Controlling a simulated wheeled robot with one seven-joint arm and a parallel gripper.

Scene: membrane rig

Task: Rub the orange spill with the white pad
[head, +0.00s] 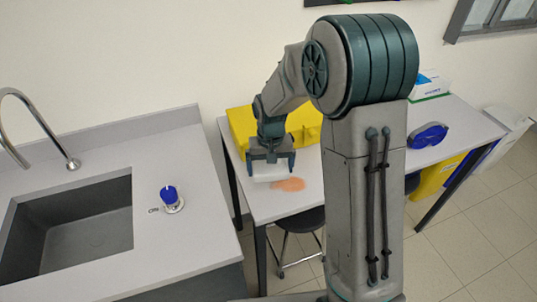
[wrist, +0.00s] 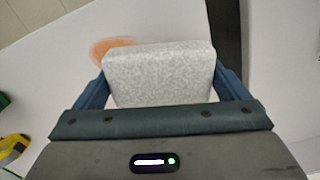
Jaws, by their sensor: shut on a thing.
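My gripper (head: 271,158) is shut on the white pad (head: 270,173) above the white table (head: 308,193). The pad also shows in the wrist view (wrist: 158,75), speckled grey-white, held between the two blue fingers. The orange spill (head: 290,184) is a small patch on the table, just right of the pad in the head view. In the wrist view the spill (wrist: 108,47) shows past the pad's upper left edge, partly hidden by the pad. I cannot tell whether the pad touches the table.
A yellow case (head: 242,127) stands behind my gripper against the wall. Blue goggles (head: 428,136) and a white-blue box (head: 430,84) lie further right on the table.

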